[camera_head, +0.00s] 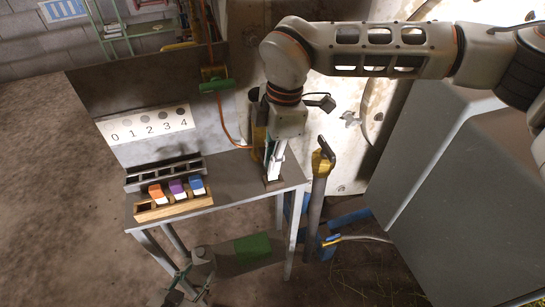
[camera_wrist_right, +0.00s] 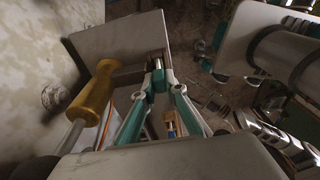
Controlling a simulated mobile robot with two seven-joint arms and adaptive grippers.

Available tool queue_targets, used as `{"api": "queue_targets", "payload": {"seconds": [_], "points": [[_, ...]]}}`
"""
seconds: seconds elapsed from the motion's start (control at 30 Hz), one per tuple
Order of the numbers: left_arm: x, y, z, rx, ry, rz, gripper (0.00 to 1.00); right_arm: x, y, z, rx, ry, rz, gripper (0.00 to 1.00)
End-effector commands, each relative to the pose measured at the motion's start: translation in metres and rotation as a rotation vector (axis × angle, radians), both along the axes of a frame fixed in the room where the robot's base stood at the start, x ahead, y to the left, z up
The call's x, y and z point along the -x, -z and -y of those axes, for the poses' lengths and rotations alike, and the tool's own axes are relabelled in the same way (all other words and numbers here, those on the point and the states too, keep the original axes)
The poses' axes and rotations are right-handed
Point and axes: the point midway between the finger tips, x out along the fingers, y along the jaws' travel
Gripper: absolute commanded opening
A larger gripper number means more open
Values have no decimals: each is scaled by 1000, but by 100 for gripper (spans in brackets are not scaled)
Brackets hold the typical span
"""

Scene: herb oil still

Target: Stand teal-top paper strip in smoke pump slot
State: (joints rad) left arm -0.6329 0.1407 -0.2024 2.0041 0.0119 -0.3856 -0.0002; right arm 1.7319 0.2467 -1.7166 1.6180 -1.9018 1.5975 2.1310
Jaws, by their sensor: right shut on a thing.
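My right gripper (camera_head: 274,172) points down at the right end of the bench, shut on a thin pale piece that I take for the teal-top paper strip. The fingers cover most of it. In the right wrist view the teal fingers (camera_wrist_right: 156,82) meet at their tips, and the strip's colour cannot be made out. A yellow handle (camera_wrist_right: 96,92) shows left of the fingers in the wrist view. The pump slot cannot be made out. My left gripper (camera_head: 186,284) is low at the bottom, its fingers unclear.
A wooden rack (camera_head: 148,214) on the bench (camera_head: 240,178) holds orange, purple and blue-topped strips; its left end looks empty. A grey slotted rack (camera_head: 140,184) and a 0–4 chart (camera_head: 146,127) stand behind. A large grey box (camera_head: 470,190) stands at right.

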Motion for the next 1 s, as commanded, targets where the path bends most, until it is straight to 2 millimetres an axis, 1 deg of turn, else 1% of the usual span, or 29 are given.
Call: {"api": "queue_targets", "payload": {"seconds": [0.03, 0.1, 0.4, 0.53, 0.67, 0.9, 1.0], "points": [[0, 0, 0, 0, 0, 0, 40, 0, 1, 0, 0, 0, 0, 17], [0, 0, 0, 0, 0, 0, 40, 0, 0, 0, 0, 0, 0, 31], [0, 0, -1, -2, 0, 0, 40, 0, 0, 0, 0, 0, 0, 31], [0, 1, -1, -2, 0, 0, 40, -1, -6, 1, 0, 1, 1, 31], [1, 1, -1, -1, 0, -1, 40, -2, -25, 3, -1, 2, 5, 31], [1, 0, 0, 0, 0, -1, 40, -3, -73, 8, -1, 1, 4, 31], [1, 0, 0, 0, 1, -1, 40, -4, -91, 11, 0, 2, 4, 31]]}}
